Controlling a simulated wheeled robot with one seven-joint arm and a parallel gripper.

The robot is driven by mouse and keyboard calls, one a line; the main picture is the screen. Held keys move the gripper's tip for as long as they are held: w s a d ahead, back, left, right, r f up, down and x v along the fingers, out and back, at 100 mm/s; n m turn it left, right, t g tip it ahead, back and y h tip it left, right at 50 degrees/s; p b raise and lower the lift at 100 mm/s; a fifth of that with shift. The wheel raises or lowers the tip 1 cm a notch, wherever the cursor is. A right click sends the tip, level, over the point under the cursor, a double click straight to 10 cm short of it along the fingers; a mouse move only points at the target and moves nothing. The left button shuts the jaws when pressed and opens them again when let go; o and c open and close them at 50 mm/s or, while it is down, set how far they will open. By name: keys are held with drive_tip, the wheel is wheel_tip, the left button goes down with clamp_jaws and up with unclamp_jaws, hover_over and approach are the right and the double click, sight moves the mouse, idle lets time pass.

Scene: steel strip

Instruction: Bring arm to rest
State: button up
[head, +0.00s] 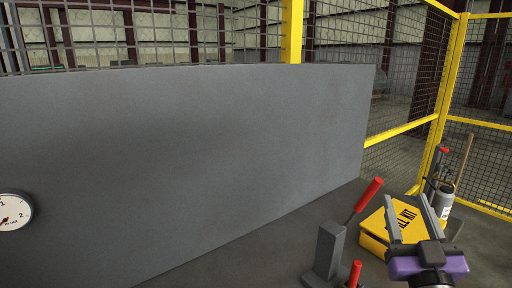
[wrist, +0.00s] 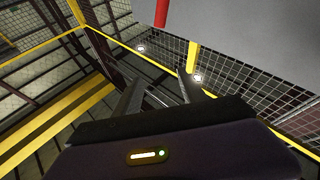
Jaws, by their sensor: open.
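My gripper (head: 404,204) is at the lower right of the head view, with a purple body and two grey fingers pointing up. The fingers are apart and nothing is seen between them. In the head view they overlap a yellow case (head: 372,243) with black lettering behind them. The wrist view shows the two fingers (wrist: 158,88) spread and empty, tilted up toward the fence and ceiling. The rest of my arm is mostly out of view.
A large grey panel (head: 190,150) fills the left and middle, with a round gauge (head: 14,211) at its left. A red-handled lever (head: 369,193) on a grey post and another red handle (head: 354,272) stand left of my gripper. Yellow-framed mesh fencing (head: 447,95) is behind.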

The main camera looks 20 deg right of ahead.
drive_tip(key=s+a+f+n+y, duration=0.6)
drive_tip(key=s+a+f+y, duration=0.3)
drive_tip(key=s+a+f, duration=0.4)
drive_tip(key=s+a+f+m+g, duration=0.1)
drive_tip(key=s+a+f+g, duration=0.2)
drive_tip(key=s, duration=0.6)
drive_tip(key=s+a+f+m+g, duration=0.2)
drive_tip(key=s+a+f+g, duration=0.1)
drive_tip(key=s+f, duration=0.5)
drive_tip(key=shift+s+a, duration=0.55)
drive_tip(key=shift+a, duration=0.05)
